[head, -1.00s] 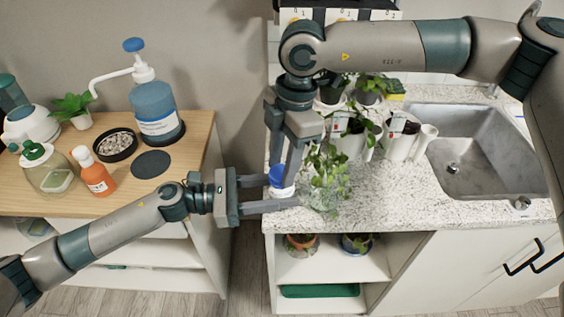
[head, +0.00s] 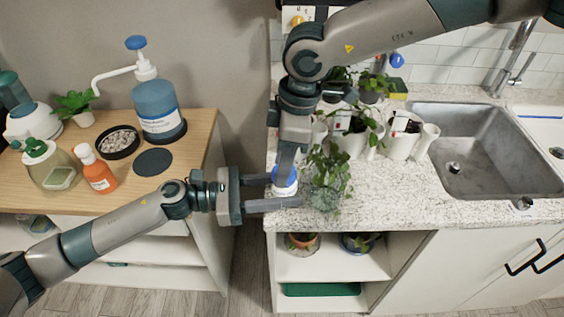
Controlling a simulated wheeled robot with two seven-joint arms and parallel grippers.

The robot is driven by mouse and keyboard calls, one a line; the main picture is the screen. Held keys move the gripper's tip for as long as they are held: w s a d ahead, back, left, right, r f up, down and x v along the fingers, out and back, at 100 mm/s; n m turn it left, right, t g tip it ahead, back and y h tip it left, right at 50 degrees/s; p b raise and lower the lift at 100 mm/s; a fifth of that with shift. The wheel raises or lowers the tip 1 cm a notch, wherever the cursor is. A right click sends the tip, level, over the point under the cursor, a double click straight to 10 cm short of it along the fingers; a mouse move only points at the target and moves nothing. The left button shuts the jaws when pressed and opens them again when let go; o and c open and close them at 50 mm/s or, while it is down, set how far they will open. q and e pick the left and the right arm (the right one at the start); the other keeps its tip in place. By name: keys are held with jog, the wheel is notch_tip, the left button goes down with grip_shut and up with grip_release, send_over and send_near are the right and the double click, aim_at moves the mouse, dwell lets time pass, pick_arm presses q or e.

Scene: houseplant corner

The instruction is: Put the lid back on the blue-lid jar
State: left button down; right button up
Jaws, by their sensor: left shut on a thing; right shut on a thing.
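The blue-lid jar (head: 285,190) is a small white jar at the left edge of the speckled counter. My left gripper (head: 284,192) reaches in from the left and is shut around the jar's body. The blue lid (head: 285,175) shows at the top of the jar. My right gripper (head: 287,165) comes down from above and is shut on the lid, its fingers partly covering it. Lid and jar look in line, but I cannot tell whether the lid is seated or turned tight.
A trailing plant (head: 325,175) stands close to the right of the jar. White pots (head: 402,140) and the sink (head: 475,150) lie farther right. A gap separates the counter from the wooden table (head: 200,135), which holds a blue pump bottle (head: 157,110) and an orange bottle (head: 97,172).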

jog(key=o, duration=1)
jog(key=shift+d+f, duration=0.1)
jog(key=shift+d, duration=0.2)
jog(key=shift+w+a+r, duration=0.1)
jog(key=shift+r, duration=2.25)
jog(key=shift+c, duration=0.4)
